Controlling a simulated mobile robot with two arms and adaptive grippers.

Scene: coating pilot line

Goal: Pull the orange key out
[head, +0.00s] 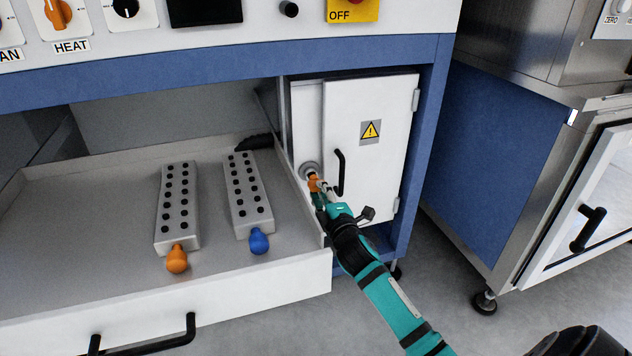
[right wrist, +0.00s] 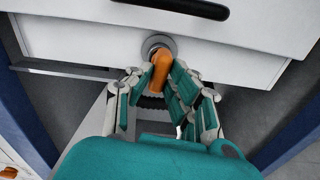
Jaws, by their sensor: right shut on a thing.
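The orange key (head: 313,183) sits in a round grey lock (head: 310,169) on the white cabinet front, left of the small door. In the right wrist view the key (right wrist: 161,68) stands out from the grey lock ring (right wrist: 158,44), its far end at the ring. My right gripper (head: 318,188) reaches the key from below right. In the right wrist view its fingers (right wrist: 160,85) are closed on both sides of the key. How deep the key sits in the lock I cannot tell.
The white door (head: 371,140) has a black handle (head: 339,172) close beside the gripper and a yellow warning label. An open drawer (head: 240,286) to the left holds two grey perforated blocks with orange and blue knobs. A blue cabinet (head: 507,165) stands right.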

